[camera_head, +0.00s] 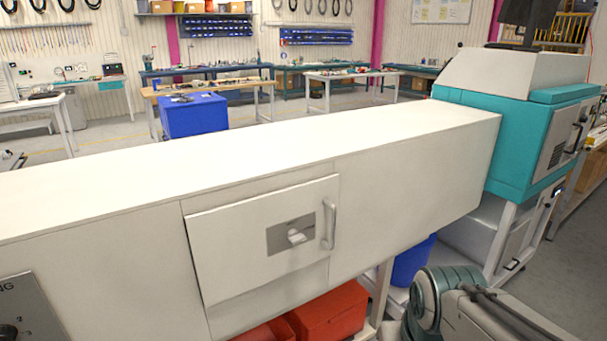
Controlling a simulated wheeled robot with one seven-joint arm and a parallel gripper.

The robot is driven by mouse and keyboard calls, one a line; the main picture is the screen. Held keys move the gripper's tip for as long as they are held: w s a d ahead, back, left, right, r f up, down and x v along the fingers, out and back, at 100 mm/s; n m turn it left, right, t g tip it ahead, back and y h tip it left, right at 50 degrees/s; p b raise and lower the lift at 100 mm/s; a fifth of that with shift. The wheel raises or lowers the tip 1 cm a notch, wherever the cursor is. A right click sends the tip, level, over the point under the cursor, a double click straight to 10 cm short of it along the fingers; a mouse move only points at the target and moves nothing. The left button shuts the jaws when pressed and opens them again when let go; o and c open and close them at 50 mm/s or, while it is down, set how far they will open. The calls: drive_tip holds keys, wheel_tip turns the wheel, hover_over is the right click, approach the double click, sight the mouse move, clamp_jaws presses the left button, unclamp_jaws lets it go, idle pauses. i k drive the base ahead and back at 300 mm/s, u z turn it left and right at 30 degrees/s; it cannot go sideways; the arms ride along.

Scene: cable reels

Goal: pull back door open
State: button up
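A white rectangular door (235,240) is set in the front face of a long white machine housing (400,135). The door sits close to the housing face; I cannot tell whether it is fully closed. A vertical bar handle (329,224) stands out near its right edge. A grey latch plate with a light knob (296,236) is left of the handle. I cannot tell from the picture whether this is the back door. Part of my arm shows at the lower right, below and to the right of the door. My gripper is not in view.
Red bins (328,314) and a blue bin (411,262) sit under the housing, near a support leg (382,290). A teal machine (510,140) stands at the housing's right end. A dark control panel (30,308) is at the lower left.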

sight(240, 248)
drive_tip(key=u, duration=1)
drive_tip(key=k, duration=0.35)
drive_tip(key=z, duration=1.45)
drive_tip(key=i, duration=0.5)
drive_tip(key=z, duration=0.05)
